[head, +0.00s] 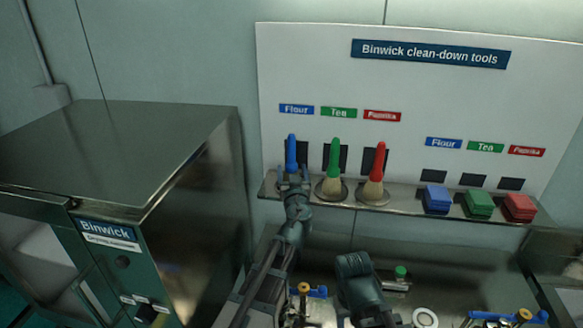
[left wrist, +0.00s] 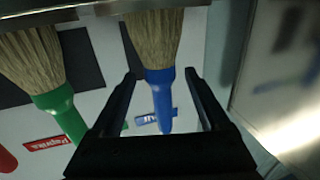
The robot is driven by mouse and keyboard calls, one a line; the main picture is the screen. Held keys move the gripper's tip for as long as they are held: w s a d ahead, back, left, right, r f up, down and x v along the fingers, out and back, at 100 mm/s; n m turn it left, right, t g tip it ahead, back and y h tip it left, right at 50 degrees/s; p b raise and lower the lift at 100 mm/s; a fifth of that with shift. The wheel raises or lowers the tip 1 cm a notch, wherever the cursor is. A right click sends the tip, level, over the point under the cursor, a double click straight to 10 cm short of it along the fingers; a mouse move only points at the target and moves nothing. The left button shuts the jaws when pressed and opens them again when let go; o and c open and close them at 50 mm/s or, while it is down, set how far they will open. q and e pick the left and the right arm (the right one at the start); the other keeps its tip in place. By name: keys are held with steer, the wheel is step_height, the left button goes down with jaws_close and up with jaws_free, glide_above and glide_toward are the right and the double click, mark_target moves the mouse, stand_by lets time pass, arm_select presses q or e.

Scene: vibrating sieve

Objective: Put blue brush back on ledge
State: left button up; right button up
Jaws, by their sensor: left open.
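The blue brush (head: 291,150) stands upright, handle up, at the left end of the steel ledge (head: 400,208), below the blue Flour label. My left gripper (head: 293,182) is in front of its lower part and hides its bristles in the head view. In the left wrist view, where the brush appears handle down, my left gripper (left wrist: 160,74) is open. Its fingers lie on either side of the blue handle (left wrist: 160,95), with gaps visible. My right gripper's fingers are not seen.
A green brush (head: 335,165) and a red brush (head: 376,168) stand just right of it. Blue, green and red blocks (head: 478,204) sit farther right on the ledge. A steel Binwick cabinet (head: 185,200) is close on the left.

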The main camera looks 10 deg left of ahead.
arm_select(q)
steer(key=v, duration=0.9)
steer(key=shift+s, duration=0.1)
